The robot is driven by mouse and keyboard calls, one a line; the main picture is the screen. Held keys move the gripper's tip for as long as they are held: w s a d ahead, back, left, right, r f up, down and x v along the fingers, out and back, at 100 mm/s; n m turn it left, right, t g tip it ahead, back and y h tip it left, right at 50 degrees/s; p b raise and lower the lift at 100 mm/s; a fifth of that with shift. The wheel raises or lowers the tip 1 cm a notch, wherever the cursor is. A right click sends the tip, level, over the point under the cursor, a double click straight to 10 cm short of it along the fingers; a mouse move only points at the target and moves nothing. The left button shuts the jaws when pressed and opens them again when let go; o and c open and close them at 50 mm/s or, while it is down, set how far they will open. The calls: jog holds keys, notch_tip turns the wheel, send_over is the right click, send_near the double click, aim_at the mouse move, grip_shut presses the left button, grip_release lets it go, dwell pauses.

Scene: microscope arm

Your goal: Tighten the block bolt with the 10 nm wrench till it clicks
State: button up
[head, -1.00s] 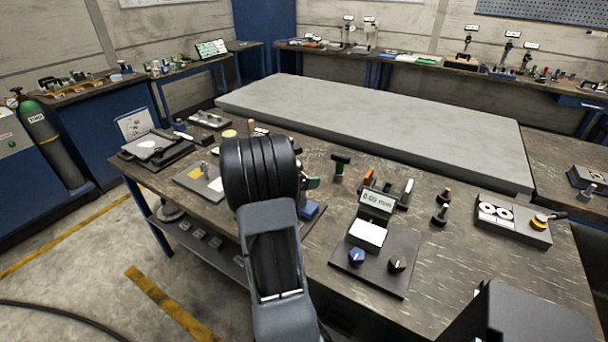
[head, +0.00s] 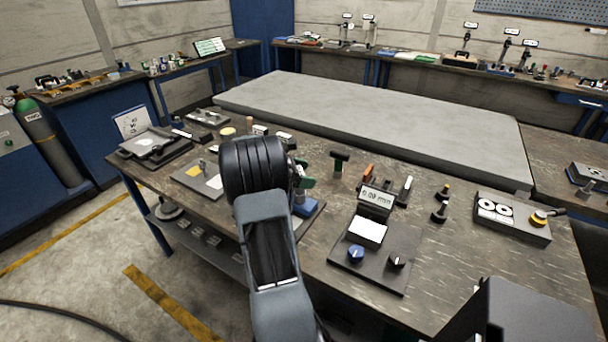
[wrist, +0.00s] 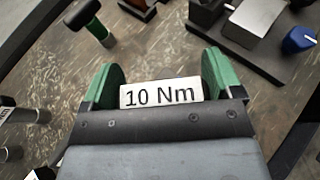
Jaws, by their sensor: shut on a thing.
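In the wrist view my gripper (wrist: 161,82) has its two green-padded fingers on either side of a white tag reading "10 Nm" (wrist: 160,93), on the wrench it is shut on. The rest of the wrench is hidden behind the gripper body. In the head view my dark wrist covers most of the gripper; a green finger (head: 307,182) shows at its right. A blue block (head: 307,207) sits on a dark plate just below that finger. The block's bolt cannot be made out.
A green-and-black T-handled tool (head: 339,161) stands upright to the right. A plate with a display (head: 376,199), white pad and two knobs lies nearer the front. A grey box with white dials (head: 512,217) is at far right.

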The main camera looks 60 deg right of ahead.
jog(key=shift+s+m+g+y+b, duration=0.1)
jog(key=shift+m+g+y+b, duration=0.3)
jog(key=shift+m+g+y, duration=0.45)
jog(key=shift+a+r+m+y, duration=0.1)
jog(key=shift+a+m+y, duration=0.05)
jog(key=shift+m+y, duration=0.35)
jog(key=shift+n+h+b, duration=0.35)
jog(key=shift+h+b, duration=0.1)
jog(key=shift+b, duration=0.25)
jog(key=shift+r, duration=0.15)
jog(key=shift+r+p, duration=1.25)
jog(key=shift+r, duration=1.6)
